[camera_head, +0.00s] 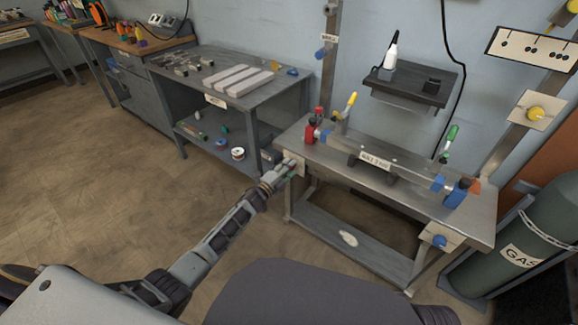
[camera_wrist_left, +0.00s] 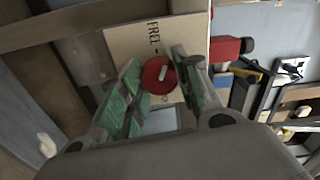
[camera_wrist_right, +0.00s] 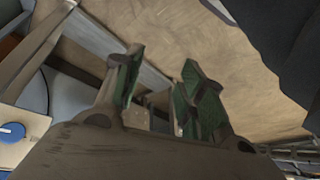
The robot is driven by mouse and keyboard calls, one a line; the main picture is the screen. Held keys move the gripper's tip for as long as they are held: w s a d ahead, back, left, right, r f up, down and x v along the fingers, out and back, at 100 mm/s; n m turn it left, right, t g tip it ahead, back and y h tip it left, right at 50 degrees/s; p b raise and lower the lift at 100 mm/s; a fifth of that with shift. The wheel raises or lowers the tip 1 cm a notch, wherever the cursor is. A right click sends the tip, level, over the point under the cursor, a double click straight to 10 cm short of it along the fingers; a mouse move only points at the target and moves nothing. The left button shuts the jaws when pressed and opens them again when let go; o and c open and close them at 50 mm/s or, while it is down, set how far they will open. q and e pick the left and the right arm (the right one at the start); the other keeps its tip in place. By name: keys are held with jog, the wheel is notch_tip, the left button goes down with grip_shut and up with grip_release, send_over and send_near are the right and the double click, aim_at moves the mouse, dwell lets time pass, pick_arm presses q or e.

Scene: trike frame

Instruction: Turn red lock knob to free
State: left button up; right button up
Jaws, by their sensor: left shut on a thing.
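The red lock knob (camera_wrist_left: 157,75) is round with a white mark and sits on a pale plate (camera_wrist_left: 120,42) lettered "FREE" along one edge. In the left wrist view it is between the green-padded fingers of my left gripper (camera_wrist_left: 155,88), which is shut on it. In the head view my left gripper (camera_head: 284,174) reaches the plate at the left front corner of the steel bench (camera_head: 330,185); the knob is hidden there.
The bench carries red and blue clamps with yellow (camera_head: 350,103) and green (camera_head: 451,137) handles and a labelled fixture (camera_head: 375,162). A blue knob (camera_head: 439,241) is on its right front corner. A gas cylinder (camera_head: 535,240) stands at right. Floor to the left is clear.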

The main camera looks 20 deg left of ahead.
pick_arm(q)
jog(key=shift+d+f+n+p, duration=0.1)
jog(key=shift+n+p, duration=0.95)
jog(key=shift+n, duration=1.65)
pick_arm(e)
jog(key=shift+s+d+f+g+h, duration=0.1)
jog(key=shift+s+d+g+h, duration=0.2)
jog(key=shift+d+g, duration=0.15)
jog(key=shift+w, duration=0.1)
pick_arm(q)
jog(key=o, duration=1)
jog(key=shift+o, duration=0.2)
